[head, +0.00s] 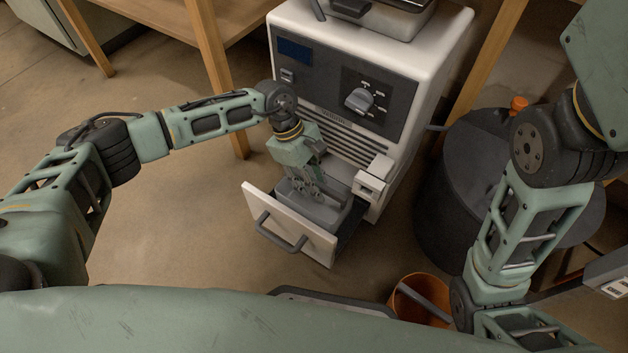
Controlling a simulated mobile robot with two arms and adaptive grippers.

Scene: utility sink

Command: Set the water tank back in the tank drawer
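The tank drawer (287,229) is pulled out of the lower front of a white machine (430,60), and its white front has a dark bar handle. The grey water tank (325,213) sits low within the open drawer, between the drawer front and the machine. My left gripper (309,190) points down into the drawer with its fingers at the top of the tank. The fingers overlap the grey tank, so I cannot tell whether they are closed on it. My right arm is at the right, and its gripper does not show.
A dark round bin (450,195) stands close to the right of the machine. An orange bucket (418,305) stands on the floor in front. Wooden table legs (212,75) are behind on the left. The floor left of the drawer is clear.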

